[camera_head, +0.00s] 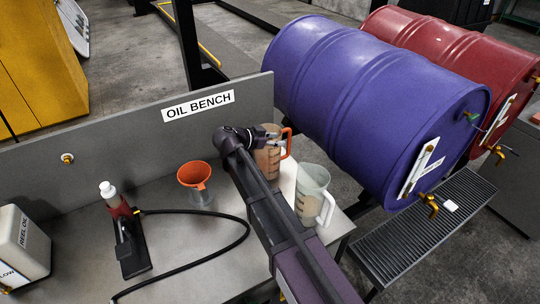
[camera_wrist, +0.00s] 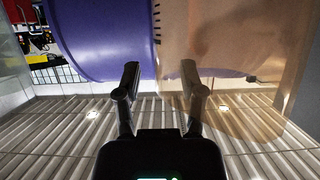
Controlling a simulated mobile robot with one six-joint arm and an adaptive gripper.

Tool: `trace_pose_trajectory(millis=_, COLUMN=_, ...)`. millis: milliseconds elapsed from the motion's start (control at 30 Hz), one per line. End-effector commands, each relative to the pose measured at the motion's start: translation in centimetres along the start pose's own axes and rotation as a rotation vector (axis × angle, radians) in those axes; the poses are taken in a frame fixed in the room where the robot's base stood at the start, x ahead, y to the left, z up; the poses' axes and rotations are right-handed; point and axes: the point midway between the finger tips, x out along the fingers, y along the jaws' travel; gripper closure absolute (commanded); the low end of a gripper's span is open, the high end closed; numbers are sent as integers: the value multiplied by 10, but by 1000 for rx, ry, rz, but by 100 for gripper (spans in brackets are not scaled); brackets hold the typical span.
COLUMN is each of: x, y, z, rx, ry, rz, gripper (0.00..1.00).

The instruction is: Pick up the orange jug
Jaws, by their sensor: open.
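The orange jug (camera_head: 268,166) is a see-through, orange-tinted jug with an orange handle (camera_head: 288,143). It stands at the back right of the bench in the head view, partly hidden by my arm. My gripper (camera_head: 275,136) is at the upper part of the jug, close to the handle. In the wrist view my gripper (camera_wrist: 160,80) has its two fingers spread, with no object clearly between them. A tan see-through surface, seemingly the jug (camera_wrist: 230,50), fills the upper right there, behind the right finger. I cannot tell whether the fingers touch it.
A clear jug (camera_head: 314,193) with a white handle stands in front right of the orange jug. An orange funnel (camera_head: 194,175) stands to the left on the bench (camera_head: 180,250). The bench's back panel (camera_head: 130,133) rises behind. A blue drum (camera_head: 370,100) lies to the right.

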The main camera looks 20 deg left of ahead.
Motion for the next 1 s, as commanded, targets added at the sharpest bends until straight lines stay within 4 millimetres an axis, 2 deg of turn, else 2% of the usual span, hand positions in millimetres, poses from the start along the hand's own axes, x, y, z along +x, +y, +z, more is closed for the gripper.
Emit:
trace_pose_trajectory(millis=500, x=-1, y=0, z=0, rx=-1, ry=0, rz=-1, gripper=48)
trace_pose_trajectory(millis=533, x=-1, y=0, z=0, rx=-1, ry=0, rz=-1, gripper=54)
trace_pose_trajectory(millis=600, x=-1, y=0, z=0, rx=-1, ry=0, rz=-1, gripper=75)
trace_pose_trajectory(millis=700, x=-1, y=0, z=0, rx=-1, ry=0, rz=-1, gripper=100)
trace_pose_trajectory(millis=1000, x=-1, y=0, z=0, rx=-1, ry=1, rz=-2, gripper=100)
